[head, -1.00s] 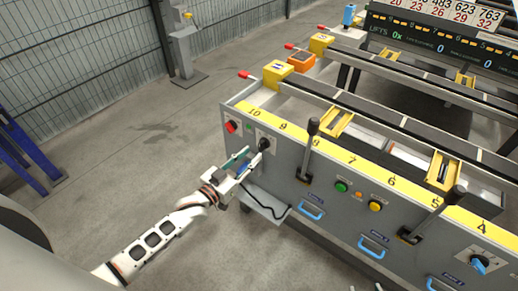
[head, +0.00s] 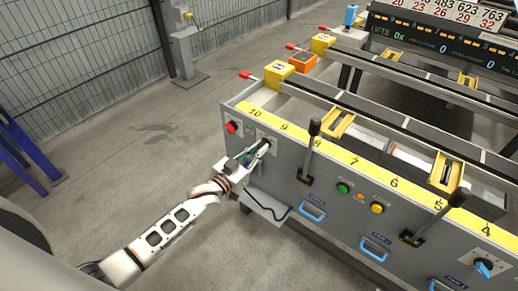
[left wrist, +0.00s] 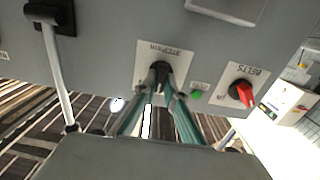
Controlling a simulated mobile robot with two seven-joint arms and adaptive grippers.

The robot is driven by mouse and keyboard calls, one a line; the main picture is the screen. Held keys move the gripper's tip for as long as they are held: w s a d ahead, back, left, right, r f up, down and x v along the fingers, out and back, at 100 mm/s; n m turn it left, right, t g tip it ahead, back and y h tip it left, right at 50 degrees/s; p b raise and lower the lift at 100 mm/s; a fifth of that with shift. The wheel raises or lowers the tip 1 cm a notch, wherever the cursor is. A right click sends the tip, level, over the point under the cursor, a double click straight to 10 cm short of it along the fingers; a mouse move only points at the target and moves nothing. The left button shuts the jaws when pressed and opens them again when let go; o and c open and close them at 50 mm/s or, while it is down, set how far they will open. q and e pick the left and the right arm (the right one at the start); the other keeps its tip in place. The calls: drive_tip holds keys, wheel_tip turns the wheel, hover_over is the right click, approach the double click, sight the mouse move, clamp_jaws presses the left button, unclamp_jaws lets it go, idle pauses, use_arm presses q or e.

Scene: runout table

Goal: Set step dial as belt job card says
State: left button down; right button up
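The step dial (left wrist: 160,70) is a black knob on a white plate with upside-down lettering that looks like "STEP MM" in the left wrist view. In the head view the dial (head: 266,142) is at the left end of the grey machine front. My left gripper (left wrist: 160,84) has its two green fingers drawn in on either side of the knob, and it appears shut on it. The gripper (head: 259,150) partly covers the dial in the head view. The knob's pointer setting cannot be read. No readable belt job card shows. My right gripper is out of view.
A red knob (left wrist: 241,93) labelled "BELTS" and a green button (left wrist: 196,95) sit beside the step dial. A black-knobbed lever (head: 310,150) stands to the right, and a blue dial (head: 483,268) is at far right. A grey shelf (head: 265,204) juts out below. Open floor lies left.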

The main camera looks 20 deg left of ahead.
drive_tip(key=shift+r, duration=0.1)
use_arm(q)
drive_tip(key=shift+r+n+p, duration=0.15)
drive_tip(key=shift+n+p, duration=0.4)
drive_tip(key=shift+n, duration=0.25)
drive_tip(key=shift+n+p, duration=0.4)
drive_tip(key=shift+n, duration=0.3)
drive_tip(key=shift+a+n+p, duration=0.1)
drive_tip(key=shift+n+p, duration=0.25)
drive_tip(key=shift+n, duration=0.55)
drive_tip(key=shift+n+p, duration=0.3)
drive_tip(key=shift+n, duration=0.8)
drive_tip(key=shift+f+n, duration=0.25)
drive_tip(key=shift+n, duration=0.65)
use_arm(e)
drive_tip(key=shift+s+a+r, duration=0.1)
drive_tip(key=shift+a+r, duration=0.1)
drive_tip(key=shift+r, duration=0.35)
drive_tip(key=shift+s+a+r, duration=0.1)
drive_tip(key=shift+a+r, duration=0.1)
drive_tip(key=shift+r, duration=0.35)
use_arm(q)
drive_tip(key=c, duration=2.1)
unclamp_jaws()
